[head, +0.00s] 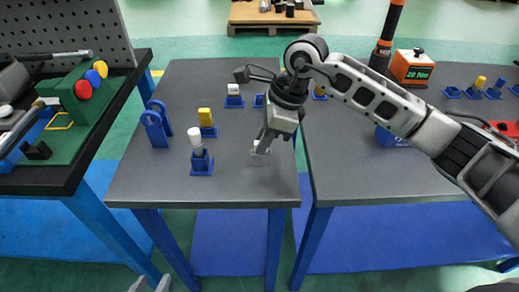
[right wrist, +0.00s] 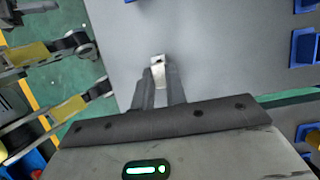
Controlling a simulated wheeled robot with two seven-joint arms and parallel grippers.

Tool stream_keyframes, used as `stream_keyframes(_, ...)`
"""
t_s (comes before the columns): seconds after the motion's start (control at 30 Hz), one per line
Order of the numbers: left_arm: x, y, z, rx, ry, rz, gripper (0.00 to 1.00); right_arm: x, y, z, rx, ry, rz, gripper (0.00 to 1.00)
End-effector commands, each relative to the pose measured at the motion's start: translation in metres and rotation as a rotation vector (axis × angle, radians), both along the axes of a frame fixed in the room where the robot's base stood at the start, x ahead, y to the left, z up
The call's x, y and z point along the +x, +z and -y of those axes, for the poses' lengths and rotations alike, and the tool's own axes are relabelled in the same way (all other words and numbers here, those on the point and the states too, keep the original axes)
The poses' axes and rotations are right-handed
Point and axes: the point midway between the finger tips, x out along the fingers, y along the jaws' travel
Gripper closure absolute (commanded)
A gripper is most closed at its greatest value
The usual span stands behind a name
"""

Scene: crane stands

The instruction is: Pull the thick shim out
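A small pale metal piece, by its look the thick shim (right wrist: 158,72), sits between the fingertips of my right gripper (right wrist: 159,85) in the right wrist view. Both fingers appear to touch its sides. My left gripper (head: 150,284) shows only as two separated fingertips at the bottom edge, empty and off the table.
Blue stands carrying a white cylinder (head: 195,136) and a yellow block (head: 205,117) stand left of my right gripper. Blue rings (head: 154,128) stand further left. A second grey table (head: 340,170) adjoins on the right. The front left of the table is bare.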

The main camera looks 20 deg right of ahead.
Motion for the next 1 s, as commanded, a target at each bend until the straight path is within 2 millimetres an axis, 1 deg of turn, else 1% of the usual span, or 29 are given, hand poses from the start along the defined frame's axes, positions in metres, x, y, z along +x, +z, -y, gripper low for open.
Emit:
stream_keyframes(0.23, 0.001, 0.000, 0.000, 0.000, 0.001, 0.003, 0.64, 0.000, 0.001, 0.000, 0.000, 0.000, 0.001, 1.00)
stream_keyframes(0.43, 0.003, 0.003, 0.000, 0.000, 0.001, 0.009, 0.64, 0.000, 0.004, 0.000, 0.000, 0.000, 0.001, 1.00)
stream_keyframes(1.0, 0.004, 0.020, 0.000, 0.000, 0.000, 0.011, 0.64, 0.000, 0.033, 0.000, 0.000, 0.000, 0.001, 1.00)
